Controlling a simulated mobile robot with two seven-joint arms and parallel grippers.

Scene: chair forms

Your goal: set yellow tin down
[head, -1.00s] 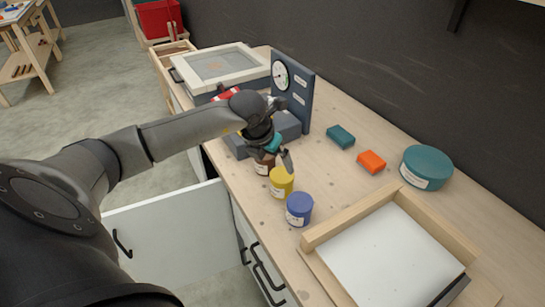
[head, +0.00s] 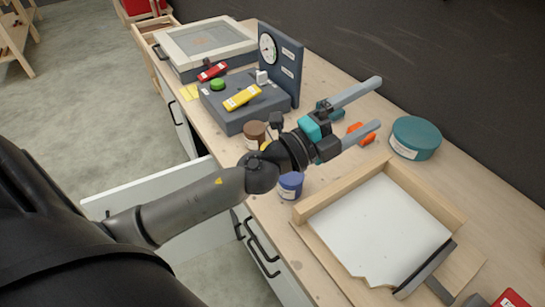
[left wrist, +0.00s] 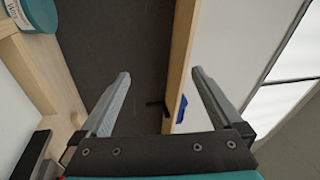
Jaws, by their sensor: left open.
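The yellow tin is mostly or wholly hidden behind my left arm in the head view. A small yellow patch shows at the wrist, but I cannot tell if it is the tin. The blue tin (head: 290,186) stands on the bench just below my wrist, and the brown tin (head: 255,134) stands just above it. My left gripper (head: 378,104) is open, its fingers pointing right above the bench. In the left wrist view the space between its fingers (left wrist: 160,74) is empty. My right gripper is not in view.
A wood-framed tray (head: 385,225) fills the front right of the bench. A teal round tin (head: 414,138) and an orange block (head: 366,132) lie near the wall. A grey fixture (head: 240,115) with a gauge panel (head: 281,62) stands behind. A white drawer or door (head: 160,192) juts out.

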